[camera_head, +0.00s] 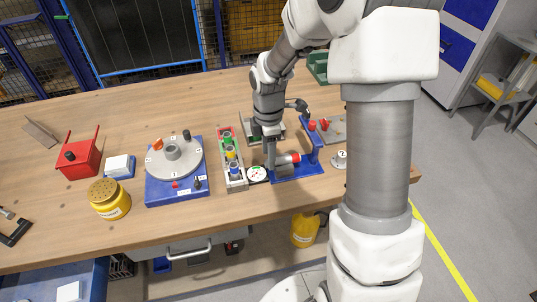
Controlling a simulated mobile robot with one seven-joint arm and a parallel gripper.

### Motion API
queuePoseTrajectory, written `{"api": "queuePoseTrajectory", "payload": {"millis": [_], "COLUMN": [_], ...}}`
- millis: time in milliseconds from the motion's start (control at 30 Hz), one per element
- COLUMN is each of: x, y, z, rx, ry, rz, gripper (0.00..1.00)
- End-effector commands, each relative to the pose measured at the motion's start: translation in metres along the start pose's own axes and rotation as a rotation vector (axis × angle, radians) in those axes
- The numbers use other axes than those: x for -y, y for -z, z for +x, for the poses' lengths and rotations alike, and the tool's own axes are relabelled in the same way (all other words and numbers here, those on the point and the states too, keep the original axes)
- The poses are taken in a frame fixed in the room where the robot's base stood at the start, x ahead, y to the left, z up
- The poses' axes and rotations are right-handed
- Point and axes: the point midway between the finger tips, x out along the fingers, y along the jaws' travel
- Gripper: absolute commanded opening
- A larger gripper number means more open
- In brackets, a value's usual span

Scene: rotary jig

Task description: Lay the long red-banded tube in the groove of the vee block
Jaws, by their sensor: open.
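A grey tube with a red band (295,158) lies roughly level over the blue base (299,172) of a small stand at the right part of the bench. My gripper (270,163) points down at the tube's left end, with its jaws open. The fingers are small and partly hide that end, so I cannot tell whether they touch it. I cannot make out a groove under the tube, so whether it rests in a vee block there is unclear.
A round dial (257,174) and a tray of coloured pieces (232,166) stand close left of my gripper. A blue rotary jig (174,190) is farther left. The bench's front edge is near.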

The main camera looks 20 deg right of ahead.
Motion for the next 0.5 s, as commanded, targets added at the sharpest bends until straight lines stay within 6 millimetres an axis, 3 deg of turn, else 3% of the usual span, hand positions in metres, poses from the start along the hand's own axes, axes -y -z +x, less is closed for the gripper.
{"api": "queuePoseTrajectory", "payload": {"millis": [300,500], "x": [-0.001,-0.001], "y": [-0.001,-0.001], "z": [-0.074,-0.104], "rx": [0.0,0.001], "ry": [-0.006,-0.004], "rz": [0.001,0.0], "gripper": [0.59,0.59]}}
